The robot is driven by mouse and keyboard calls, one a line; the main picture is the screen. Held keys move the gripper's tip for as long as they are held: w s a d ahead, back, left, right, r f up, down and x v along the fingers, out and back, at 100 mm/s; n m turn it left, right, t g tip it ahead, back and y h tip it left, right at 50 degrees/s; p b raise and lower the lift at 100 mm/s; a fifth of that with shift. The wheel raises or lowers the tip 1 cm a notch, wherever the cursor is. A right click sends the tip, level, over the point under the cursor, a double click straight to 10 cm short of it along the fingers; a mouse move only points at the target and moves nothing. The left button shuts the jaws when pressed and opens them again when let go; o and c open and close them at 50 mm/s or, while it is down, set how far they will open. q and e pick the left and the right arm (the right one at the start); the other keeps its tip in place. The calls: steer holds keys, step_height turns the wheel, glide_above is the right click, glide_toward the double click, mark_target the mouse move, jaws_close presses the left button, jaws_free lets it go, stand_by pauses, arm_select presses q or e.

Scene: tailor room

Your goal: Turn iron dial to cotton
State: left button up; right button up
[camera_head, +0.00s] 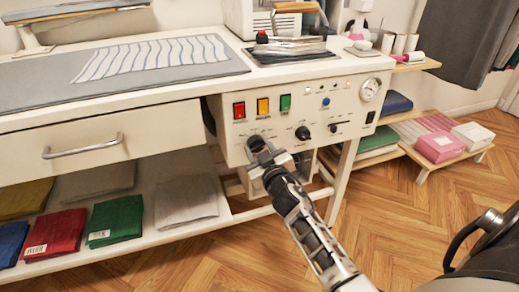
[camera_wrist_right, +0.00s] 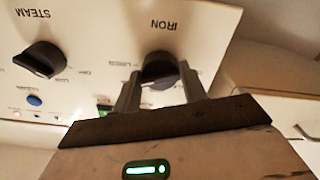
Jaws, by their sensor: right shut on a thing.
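The iron dial (camera_wrist_right: 160,68) is a black knob on a white control panel (camera_wrist_right: 100,50), under the label IRON, which appears upside down in the right wrist view. My right gripper (camera_wrist_right: 161,82) is shut on it, one finger on each side. In the head view my right gripper (camera_head: 266,158) is at the panel's lower left and hides most of that dial. The markings around the dial are too small or covered to read, so I cannot tell its setting. My left gripper is not in view.
The steam dial (camera_wrist_right: 40,60) is beside the iron dial; red (camera_head: 239,110), amber (camera_head: 263,106) and green (camera_head: 285,103) switches sit above. A table leg (camera_head: 342,180) stands right of the panel. An iron (camera_head: 290,42) rests on the tabletop. Folded cloths (camera_head: 116,220) lie on the lower shelf.

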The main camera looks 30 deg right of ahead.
steer(key=n, duration=0.4)
steer(key=shift+n, duration=0.4)
steer(key=shift+r, duration=0.1)
steer(key=o, duration=1)
steer(key=shift+w, duration=0.1)
steer(key=shift+c, duration=0.2)
